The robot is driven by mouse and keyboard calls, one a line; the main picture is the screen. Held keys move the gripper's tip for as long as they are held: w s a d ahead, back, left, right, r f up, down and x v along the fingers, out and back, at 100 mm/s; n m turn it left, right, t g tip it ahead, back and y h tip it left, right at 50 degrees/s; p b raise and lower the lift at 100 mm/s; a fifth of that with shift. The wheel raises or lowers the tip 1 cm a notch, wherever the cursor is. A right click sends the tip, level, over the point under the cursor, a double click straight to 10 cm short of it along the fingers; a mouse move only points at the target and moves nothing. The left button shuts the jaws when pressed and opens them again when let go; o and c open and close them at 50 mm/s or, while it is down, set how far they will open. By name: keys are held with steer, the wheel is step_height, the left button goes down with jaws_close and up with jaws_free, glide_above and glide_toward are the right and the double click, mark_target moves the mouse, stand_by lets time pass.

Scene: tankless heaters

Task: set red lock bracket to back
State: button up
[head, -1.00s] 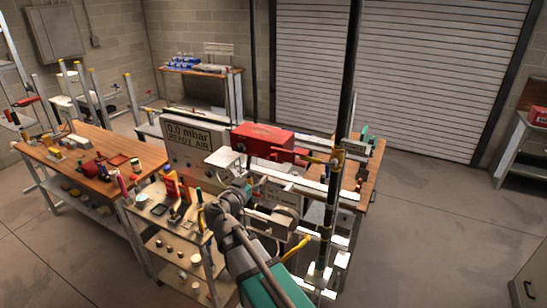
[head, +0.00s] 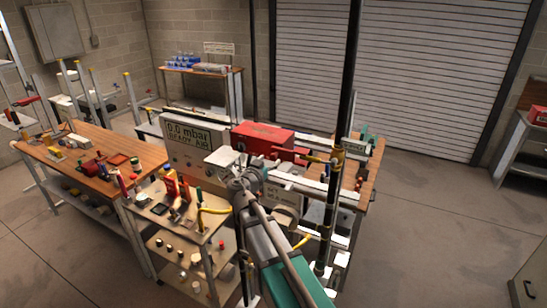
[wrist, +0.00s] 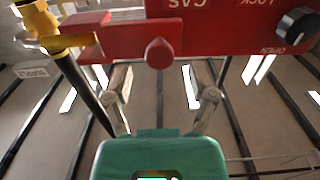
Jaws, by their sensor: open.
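The red lock bracket (head: 290,154) is a flat red bar in front of the red box in the head view, with its right end by a yellow fitting. In the wrist view the bracket (wrist: 110,40) crosses the upper part, and a rounded red knob (wrist: 159,52) sticks out from it. My gripper (wrist: 160,95) is open and empty. Its two fingers stand apart below the knob, on either side of it in the picture, with no contact visible. In the head view, my arm hides the fingers.
The red box (head: 262,138) shows upside-down "GAS LOCK" lettering and a black dial (wrist: 298,25) in the wrist view. A yellow valve handle (wrist: 70,41) and black pipe (head: 340,130) stand beside the bracket. The pressure display (head: 190,137) is left; a loaded cart (head: 150,209) stands nearer.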

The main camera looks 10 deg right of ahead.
mark_target(272, 157)
steer(key=shift+x, duration=1.8)
jaws_close()
